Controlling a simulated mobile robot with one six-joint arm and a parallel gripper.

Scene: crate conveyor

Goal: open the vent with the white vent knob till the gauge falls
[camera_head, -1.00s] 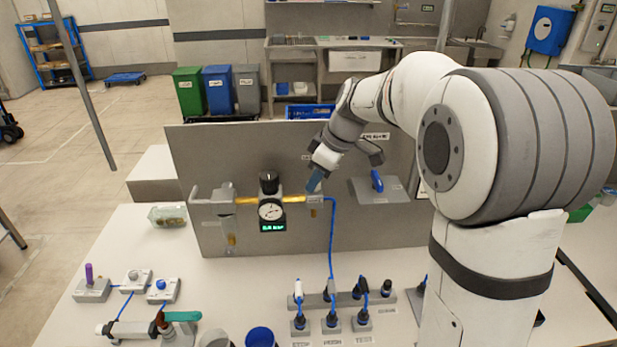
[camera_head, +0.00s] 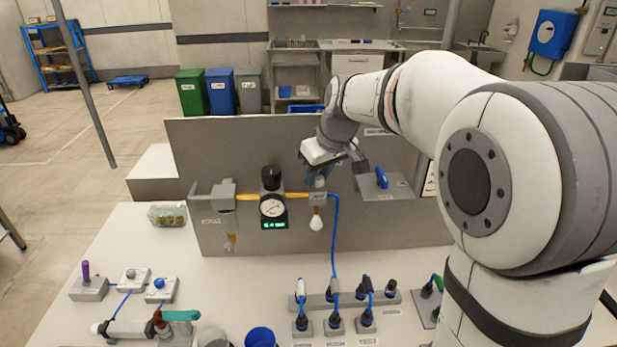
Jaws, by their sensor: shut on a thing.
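My gripper (camera_head: 325,174) is over the small grey valve block (camera_head: 318,198) at the right end of the yellow pipe. Its fingers are shut on the white vent knob (camera_head: 320,183) on top of that block, mostly hidden by the fingers. A white bulb-shaped patch (camera_head: 316,222) shows just below the block; it may be escaping air, but I cannot be sure. The round gauge (camera_head: 272,207) with a white dial is on the grey panel to the left. A green digital readout (camera_head: 274,225) sits under it; the digits are too small to read surely.
A black regulator knob (camera_head: 271,178) stands above the gauge. A blue lever (camera_head: 382,177) on a grey plate is right of my gripper. The front bench (camera_head: 260,285) is partly clear.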

